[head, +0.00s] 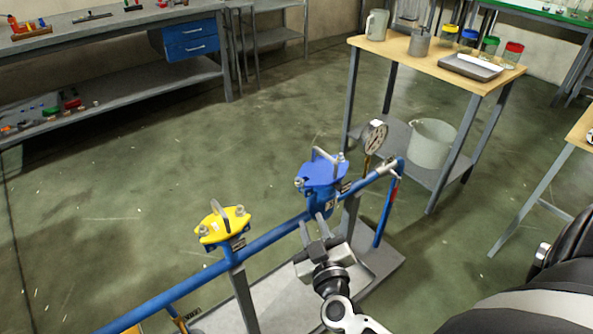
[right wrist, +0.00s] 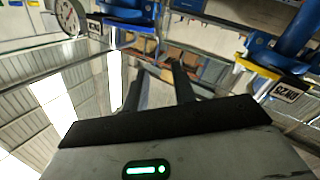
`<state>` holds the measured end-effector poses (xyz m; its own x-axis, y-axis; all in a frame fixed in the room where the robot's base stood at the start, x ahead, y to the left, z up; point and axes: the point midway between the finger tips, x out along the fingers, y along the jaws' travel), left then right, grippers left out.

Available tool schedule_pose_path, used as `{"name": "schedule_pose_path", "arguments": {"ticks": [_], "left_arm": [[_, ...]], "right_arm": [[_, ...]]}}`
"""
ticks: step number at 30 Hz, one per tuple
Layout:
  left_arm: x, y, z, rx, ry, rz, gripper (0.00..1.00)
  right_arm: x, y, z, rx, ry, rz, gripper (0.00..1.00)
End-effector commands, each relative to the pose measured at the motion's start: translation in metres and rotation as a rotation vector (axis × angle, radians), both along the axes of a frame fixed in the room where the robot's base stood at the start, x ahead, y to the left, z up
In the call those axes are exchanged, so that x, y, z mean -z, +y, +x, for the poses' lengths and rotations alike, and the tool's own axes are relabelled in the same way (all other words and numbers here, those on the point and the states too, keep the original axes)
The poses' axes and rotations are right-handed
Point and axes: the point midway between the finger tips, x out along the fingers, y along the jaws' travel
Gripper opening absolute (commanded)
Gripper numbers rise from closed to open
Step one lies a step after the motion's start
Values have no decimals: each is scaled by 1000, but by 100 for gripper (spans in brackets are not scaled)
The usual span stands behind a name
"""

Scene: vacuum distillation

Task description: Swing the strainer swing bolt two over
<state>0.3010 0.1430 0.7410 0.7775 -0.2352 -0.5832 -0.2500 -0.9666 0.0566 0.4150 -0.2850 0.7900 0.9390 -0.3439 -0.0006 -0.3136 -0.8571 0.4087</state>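A blue-capped strainer (head: 322,177) sits on the blue pipe (head: 270,241), with a bolt at its right edge (head: 340,158) and another at its left edge (head: 299,183). A yellow-capped strainer (head: 222,225) stands further left, also with bolts at both ends. I cannot tell which bolt is number two. My right gripper (head: 313,231) is open and empty, in front of and below the blue strainer. In the right wrist view its two fingers (right wrist: 158,88) are apart, with the blue strainer (right wrist: 128,12) and yellow strainer (right wrist: 262,66) beyond. My left gripper is out of view.
A wooden-topped table (head: 425,62) with jars, a tray and a bucket (head: 431,143) below stands behind. The floor at left is clear.

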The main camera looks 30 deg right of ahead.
Motion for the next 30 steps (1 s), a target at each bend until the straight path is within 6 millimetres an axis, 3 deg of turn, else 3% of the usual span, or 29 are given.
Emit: {"name": "schedule_pose_path", "arguments": {"ticks": [8, 21, 30], "left_arm": [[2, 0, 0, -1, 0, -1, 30], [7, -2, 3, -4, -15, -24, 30], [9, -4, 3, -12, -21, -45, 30]], "right_arm": [[0, -10, 24, 4, -3, -4, 26], [2, -42, 112, 2, -3, -4, 26], [1, -54, 146, 2, -1, -3, 26]]}}
